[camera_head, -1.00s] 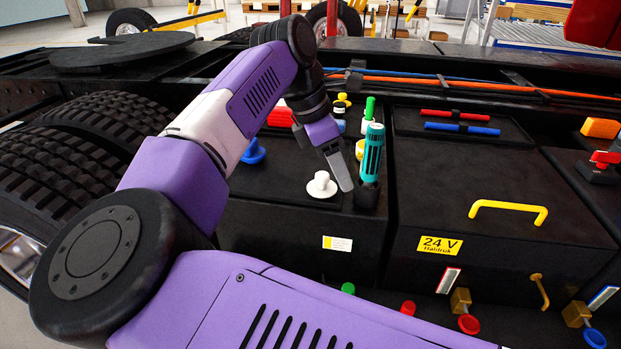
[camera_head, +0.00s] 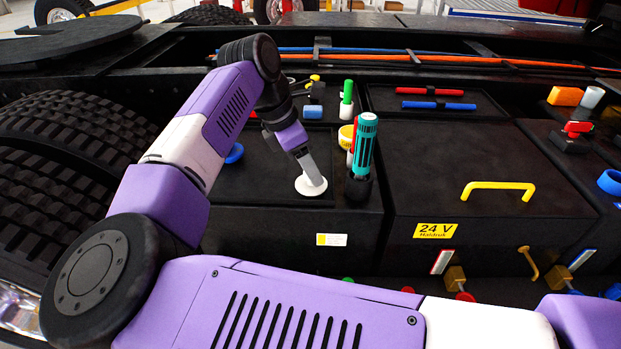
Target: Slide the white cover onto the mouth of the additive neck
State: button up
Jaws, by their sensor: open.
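The white cover (camera_head: 310,187), a flat round disc with a knob in the earlier view, lies on top of the black box left of the teal cylinder. My gripper (camera_head: 311,177) is open and points down right over the cover, hiding its knob. Only one finger shows clearly, so I cannot tell whether the fingers straddle the knob or touch it. I cannot tell for sure which part is the additive neck.
The teal cylinder (camera_head: 365,146) stands upright close to the right of my gripper. A yellow ring (camera_head: 346,137), a green-topped part (camera_head: 347,92) and a blue part (camera_head: 313,112) are behind. A yellow handle (camera_head: 497,187) is on the right box, whose top is largely clear.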

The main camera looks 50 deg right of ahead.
jog(key=shift+x, duration=0.9)
grip_shut()
notch_tip(320, 180, up, 20)
jog(key=b, duration=0.1)
